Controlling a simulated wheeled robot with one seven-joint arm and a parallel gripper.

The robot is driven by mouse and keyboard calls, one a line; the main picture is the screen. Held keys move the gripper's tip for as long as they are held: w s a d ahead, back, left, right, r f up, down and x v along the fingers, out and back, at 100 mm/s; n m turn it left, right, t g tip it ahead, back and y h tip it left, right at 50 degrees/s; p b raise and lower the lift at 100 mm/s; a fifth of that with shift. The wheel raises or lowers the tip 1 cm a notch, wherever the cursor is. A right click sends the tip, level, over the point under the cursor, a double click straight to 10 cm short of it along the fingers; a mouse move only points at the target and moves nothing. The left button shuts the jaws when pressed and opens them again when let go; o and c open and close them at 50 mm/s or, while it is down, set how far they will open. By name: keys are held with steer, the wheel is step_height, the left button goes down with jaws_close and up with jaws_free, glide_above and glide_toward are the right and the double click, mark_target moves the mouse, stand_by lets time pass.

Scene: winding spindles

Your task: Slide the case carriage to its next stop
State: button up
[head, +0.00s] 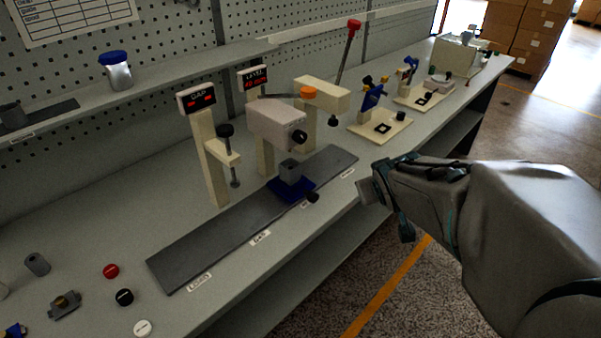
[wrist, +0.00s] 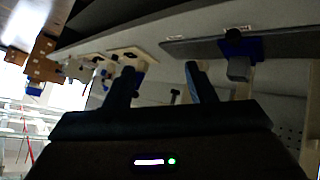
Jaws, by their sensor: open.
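The case carriage (head: 286,192) is a blue base carrying a small grey case (head: 291,170), with a black knob (head: 313,197) on its front side. It sits on the dark grey track (head: 215,248), right of the "GAP" label (head: 260,238), below a pale box-shaped head (head: 277,125). My gripper (head: 366,192) is open and empty in front of the bench edge, right of the knob and apart from it. In the wrist view, my open fingers (wrist: 160,82) show nothing between them; the carriage's blue base (wrist: 256,47) and knob (wrist: 233,34) are off to the right.
Posts with "GAP" (head: 196,98) and "LEVEL" (head: 254,77) displays stand behind the track. A cream arm with an orange cap (head: 309,92) and a red-tipped lever (head: 353,25) stand further right. Loose caps and small parts (head: 124,297) lie at the front left. The track's left half is clear.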

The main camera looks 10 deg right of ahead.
steer(key=w+d+f+n+t+b, duration=0.2)
steer(key=w+f+b, duration=0.1)
steer(key=w+f, duration=0.15)
steer(key=n+t+y+b, duration=0.4)
steer(key=n+y+b, duration=0.3)
steer(key=y+b, duration=0.6)
glide_toward(316, 199)
steer(key=shift+y, duration=0.3)
steer(key=x, duration=0.9)
steer(key=shift+d+f+p, duration=0.1)
steer(key=shift+f+p, duration=0.05)
steer(key=shift+p, duration=0.15)
jaws_close()
